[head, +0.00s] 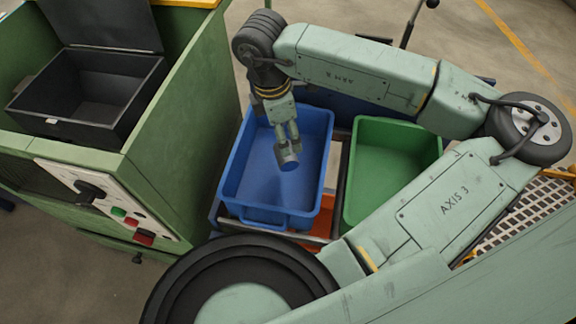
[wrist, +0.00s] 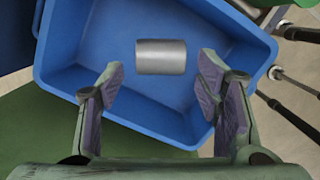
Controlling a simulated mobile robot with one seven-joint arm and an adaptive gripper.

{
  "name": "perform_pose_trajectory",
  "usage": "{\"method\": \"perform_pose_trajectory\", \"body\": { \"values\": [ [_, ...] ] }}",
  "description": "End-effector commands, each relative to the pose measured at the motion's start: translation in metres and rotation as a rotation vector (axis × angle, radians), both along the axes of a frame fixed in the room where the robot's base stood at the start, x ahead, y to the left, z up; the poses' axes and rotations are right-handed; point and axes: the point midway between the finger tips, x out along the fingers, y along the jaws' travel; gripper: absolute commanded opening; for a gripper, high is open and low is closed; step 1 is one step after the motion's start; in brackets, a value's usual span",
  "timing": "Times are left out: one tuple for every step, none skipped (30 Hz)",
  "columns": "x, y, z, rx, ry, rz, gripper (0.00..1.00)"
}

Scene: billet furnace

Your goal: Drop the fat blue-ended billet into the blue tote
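The blue tote (head: 233,190) stands under my gripper, and its floor and walls fill much of the wrist view (wrist: 75,35). A short, fat grey billet (wrist: 162,56) shows beyond my fingertips, over the tote's floor. I cannot tell whether the billet is in the air or resting on the tote's floor.
A green tote (head: 385,180) stands right of the blue one. A green furnace cabinet (head: 185,125) with an open black box (head: 85,95) and a control panel (head: 105,205) stands at left. Its wall is close to the blue tote.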

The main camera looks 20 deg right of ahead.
Motion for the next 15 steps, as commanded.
{"method": "perform_pose_trajectory", "body": {
  "values": [
    [-0.0001,0.0000,-0.0002,0.000,0.001,0.000,0.64],
    [-0.0002,0.0000,-0.0002,0.000,0.001,0.000,0.66],
    [-0.0002,0.0000,-0.0004,0.000,0.001,0.000,0.69],
    [-0.0003,0.0000,-0.0005,0.000,0.001,0.000,0.71],
    [-0.0003,0.0000,-0.0005,0.000,0.001,0.000,0.73],
    [-0.0003,-0.0001,-0.0006,0.000,0.002,0.000,0.76],
    [-0.0004,0.0000,-0.0007,0.000,0.002,0.000,0.77],
    [-0.0004,0.0000,-0.0007,0.000,0.002,0.000,0.77],
    [-0.0004,0.0000,-0.0007,0.000,0.002,0.000,0.77],
    [-0.0004,0.0000,-0.0008,0.000,0.002,0.000,0.77],
    [-0.0004,0.0000,-0.0008,0.000,0.002,0.000,0.77],
    [-0.0004,0.0000,-0.0008,0.000,0.002,0.000,0.77],
    [-0.0004,0.0000,-0.0009,0.001,0.002,0.000,0.77],
    [-0.0009,0.0003,-0.0022,0.001,0.004,-0.001,0.77],
    [-0.0009,0.0003,-0.0020,0.001,0.004,-0.001,0.77]
  ]
}}
